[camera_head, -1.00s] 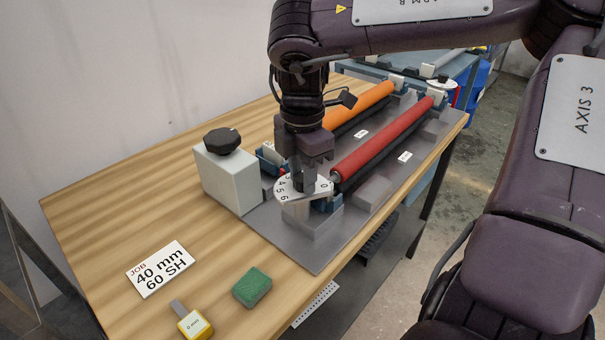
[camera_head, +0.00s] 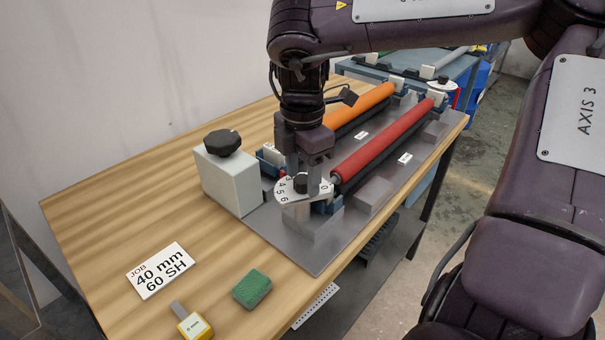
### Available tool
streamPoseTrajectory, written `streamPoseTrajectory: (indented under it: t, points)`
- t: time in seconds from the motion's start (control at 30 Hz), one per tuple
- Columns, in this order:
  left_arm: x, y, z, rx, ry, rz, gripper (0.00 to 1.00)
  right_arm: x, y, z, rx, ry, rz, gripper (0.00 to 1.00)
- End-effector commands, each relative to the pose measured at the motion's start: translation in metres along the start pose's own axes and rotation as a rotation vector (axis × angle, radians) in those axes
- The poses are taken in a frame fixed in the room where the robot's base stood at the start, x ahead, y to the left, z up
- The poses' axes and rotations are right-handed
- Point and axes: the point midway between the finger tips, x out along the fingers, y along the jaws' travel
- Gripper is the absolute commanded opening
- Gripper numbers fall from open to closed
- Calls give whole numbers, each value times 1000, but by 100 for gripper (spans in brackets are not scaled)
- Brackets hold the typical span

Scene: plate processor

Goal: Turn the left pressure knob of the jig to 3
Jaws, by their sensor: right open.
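The jig is a grey metal plate (camera_head: 280,240) on the wooden table, carrying an orange roller (camera_head: 365,103) and a red roller (camera_head: 385,138). At its near end is a white numbered dial (camera_head: 318,190) with a black pressure knob (camera_head: 301,183) at its middle. My left gripper is not in view.
A pale block with a black knob (camera_head: 222,141) stands left of the dial. A job card (camera_head: 161,269) reading 40 mm, 60 SH, a green block (camera_head: 252,288) and a yellow tool (camera_head: 194,325) lie in front. The table's left part is clear.

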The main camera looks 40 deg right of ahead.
Motion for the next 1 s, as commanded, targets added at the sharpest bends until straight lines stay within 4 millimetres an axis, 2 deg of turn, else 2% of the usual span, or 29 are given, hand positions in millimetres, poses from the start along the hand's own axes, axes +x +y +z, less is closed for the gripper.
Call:
streamPoseTrajectory:
  t: [0.23, 0.4, 0.57, 1.0]
  points:
    - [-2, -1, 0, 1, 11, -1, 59, -44, 1, 0, 1, -2, 6, 52]
    - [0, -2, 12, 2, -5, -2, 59, -65, 1, 0, 1, -2, 4, 52]
    - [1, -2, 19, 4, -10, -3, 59, -71, 0, 0, 0, 0, 2, 52]
    - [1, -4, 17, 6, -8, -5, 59, -71, 0, 0, 0, 0, 2, 52]
